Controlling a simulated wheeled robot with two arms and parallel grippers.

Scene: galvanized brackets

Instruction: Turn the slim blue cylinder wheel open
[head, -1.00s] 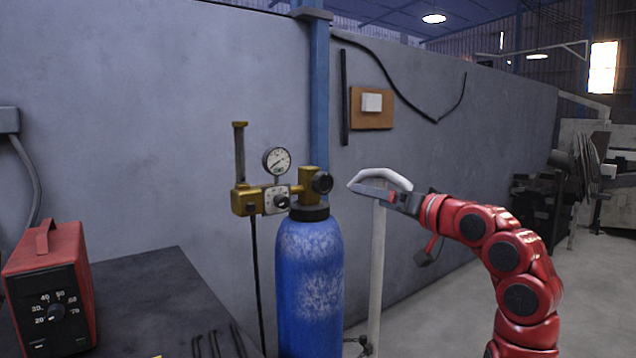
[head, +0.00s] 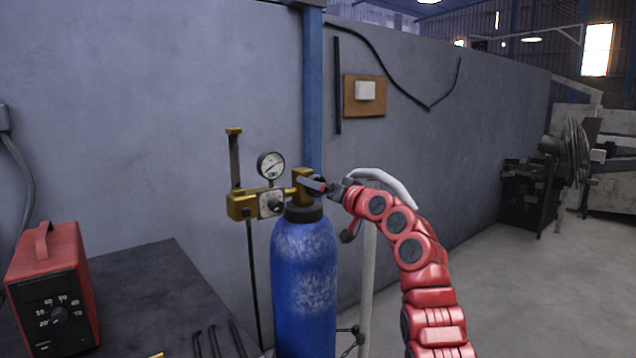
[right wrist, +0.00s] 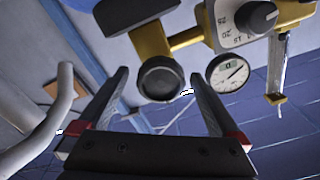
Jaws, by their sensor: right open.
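The slim blue cylinder (head: 305,285) stands upright with a brass valve and regulator (head: 243,205) on top. Its dark round wheel (right wrist: 160,78) faces my right wrist camera, on the end of the brass valve body. In the head view the wheel (head: 318,193) is partly hidden by my right gripper. My right gripper (head: 312,185) is open at the wheel's height. In the right wrist view its two fingers (right wrist: 160,84) stand either side of the wheel, with gaps; I cannot tell whether the tips reach around it. My left gripper is not in view.
A pale curved rail on a post (head: 383,182) stands close behind my right arm. A pressure gauge (head: 271,165) sits left of the valve. A dark bench (head: 150,290) with a red box (head: 50,290) is at left. Open floor lies to the right.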

